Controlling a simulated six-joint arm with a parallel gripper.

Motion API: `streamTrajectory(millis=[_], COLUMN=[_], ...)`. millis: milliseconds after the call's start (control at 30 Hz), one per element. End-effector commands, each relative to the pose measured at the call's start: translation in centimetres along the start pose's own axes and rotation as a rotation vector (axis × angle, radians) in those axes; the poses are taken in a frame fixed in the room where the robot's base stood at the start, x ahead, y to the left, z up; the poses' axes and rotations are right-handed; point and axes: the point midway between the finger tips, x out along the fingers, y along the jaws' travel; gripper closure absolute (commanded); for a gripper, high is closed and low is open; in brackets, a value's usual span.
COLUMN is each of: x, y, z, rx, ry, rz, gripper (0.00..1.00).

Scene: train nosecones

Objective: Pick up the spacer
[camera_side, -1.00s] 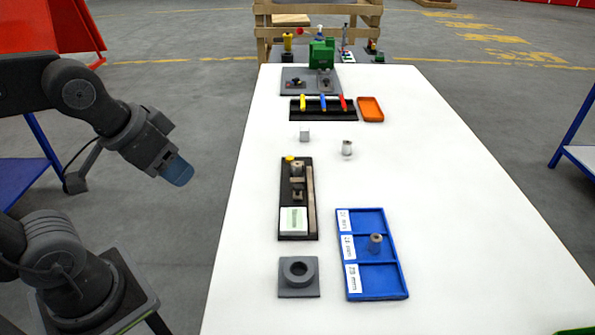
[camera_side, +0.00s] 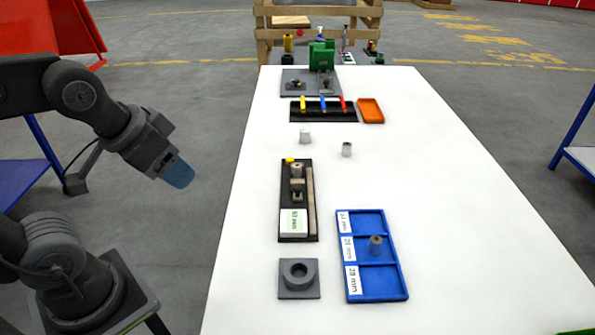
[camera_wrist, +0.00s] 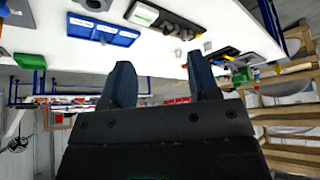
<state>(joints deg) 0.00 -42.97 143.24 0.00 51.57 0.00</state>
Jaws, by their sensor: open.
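No part is marked as the spacer. Three small grey cylinders could be it. One light cylinder (camera_side: 305,136) and another light cylinder (camera_side: 347,149) stand on the white table, behind the black fixture. A darker cylinder (camera_side: 376,245) stands in the middle compartment of the blue tray (camera_side: 378,283). The blue tray also shows in the wrist view (camera_wrist: 82,27). My gripper (camera_side: 180,174) hangs left of the table, away from all three. In the wrist view my gripper (camera_wrist: 160,60) has its two dark blue fingers apart with nothing between them.
The black fixture (camera_side: 286,205) has a metal part, a slide and a label card. A grey block with a round socket (camera_side: 298,290) sits in front. A black rack (camera_side: 313,116) with coloured pieces and an orange tray (camera_side: 370,110) stand farther back. The table's right side is clear.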

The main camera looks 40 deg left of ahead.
Motion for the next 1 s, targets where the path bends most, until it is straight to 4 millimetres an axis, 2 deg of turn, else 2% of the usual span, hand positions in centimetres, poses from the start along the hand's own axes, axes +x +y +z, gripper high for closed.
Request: streamTrajectory(millis=[133,233,367,467,667,800,1000], x=[0.0,0.1,0.9,2.2,6.6,11.0,17.3], y=[0.0,-0.1,-0.4,-0.7,-1.1,-1.2,-1.2], z=[-0.1,-1.1,-4.1,-7.4,-13.6,-17.2,-20.5], rx=[-0.003,-0.025,-0.106,-0.196,-0.372,-0.492,-0.631], ry=[-0.001,-0.012,-0.042,-0.068,-0.1,-0.11,-0.105], rz=[-0.001,-0.01,-0.041,-0.077,-0.16,-0.222,-0.297], gripper=[0.45,0.45,0.45,0.45,0.45,0.45,0.45])
